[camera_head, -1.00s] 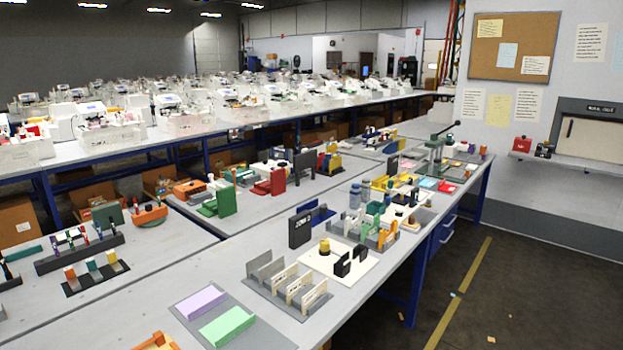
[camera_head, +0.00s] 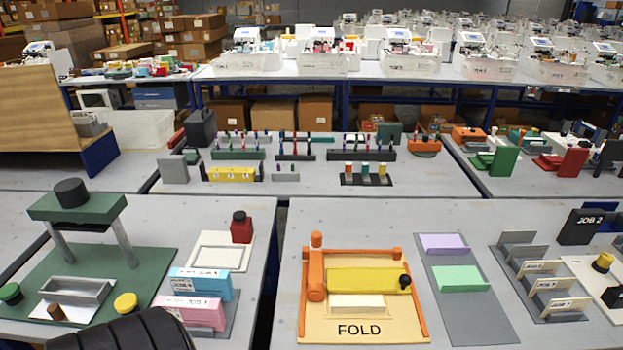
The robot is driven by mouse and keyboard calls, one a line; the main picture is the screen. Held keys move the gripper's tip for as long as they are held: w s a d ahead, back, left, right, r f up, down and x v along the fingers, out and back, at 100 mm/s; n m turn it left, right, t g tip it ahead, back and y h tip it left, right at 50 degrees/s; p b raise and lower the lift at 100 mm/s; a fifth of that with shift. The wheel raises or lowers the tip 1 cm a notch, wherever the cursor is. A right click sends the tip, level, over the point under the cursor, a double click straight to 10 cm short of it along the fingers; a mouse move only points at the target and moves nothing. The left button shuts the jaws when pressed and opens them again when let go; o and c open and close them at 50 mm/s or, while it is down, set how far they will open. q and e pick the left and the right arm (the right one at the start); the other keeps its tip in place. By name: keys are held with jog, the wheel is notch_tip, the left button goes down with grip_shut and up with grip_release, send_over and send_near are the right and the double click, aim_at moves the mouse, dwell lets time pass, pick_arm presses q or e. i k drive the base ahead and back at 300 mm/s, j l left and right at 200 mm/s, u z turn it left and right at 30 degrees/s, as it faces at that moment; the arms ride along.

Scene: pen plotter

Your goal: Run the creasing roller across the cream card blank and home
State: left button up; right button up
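The fold station is a pale board marked FOLD (camera_head: 411,327) on the near table. A cream card blank (camera_head: 356,306) lies on it, in front of a yellow plate (camera_head: 362,281) with a black knob (camera_head: 405,281) at its right end. An orange cylinder (camera_head: 316,275), which looks like the creasing roller, sits at the left end of the plate, left of the card. An orange frame (camera_head: 365,253) runs behind and to the right. Neither gripper is in view. A black ribbed part at the lower left seems to be my arm.
A grey mat (camera_head: 470,322) with purple (camera_head: 443,243) and green (camera_head: 461,279) blocks lies right of the fold board. Card racks (camera_head: 540,270) stand further right. A green press (camera_head: 78,208) and blue and pink boxes (camera_head: 200,284) stand on the left table, across a gap.

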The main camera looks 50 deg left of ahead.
aim_at(315, 289)
jog(key=u, duration=1.45)
